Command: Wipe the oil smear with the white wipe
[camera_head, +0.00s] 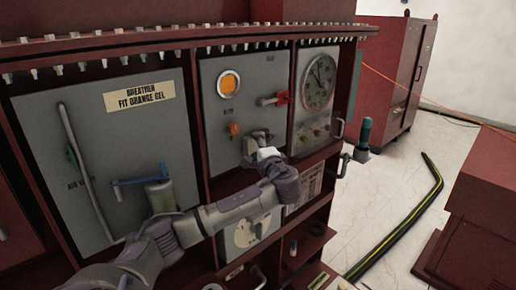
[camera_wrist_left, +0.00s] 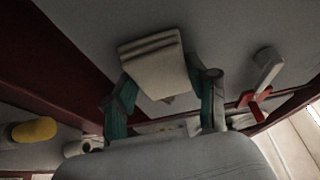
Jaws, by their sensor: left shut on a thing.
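My left gripper (camera_head: 266,152) reaches in front of the grey middle panel (camera_head: 224,110) of the red cabinet. In the left wrist view its two teal fingers are shut on the folded white wipe (camera_wrist_left: 154,62), holding it close to the grey panel face. I cannot tell whether the wipe touches the panel. The wipe shows in the head view as a small white patch (camera_head: 267,153) at the gripper. I cannot make out the oil smear; the wipe and gripper hide part of the panel. My right gripper is not in view.
An orange knob (camera_head: 233,129), an orange window (camera_head: 228,84) and a round dial (camera_head: 320,82) are nearby. A blue-handled valve (camera_head: 140,181) stands left.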

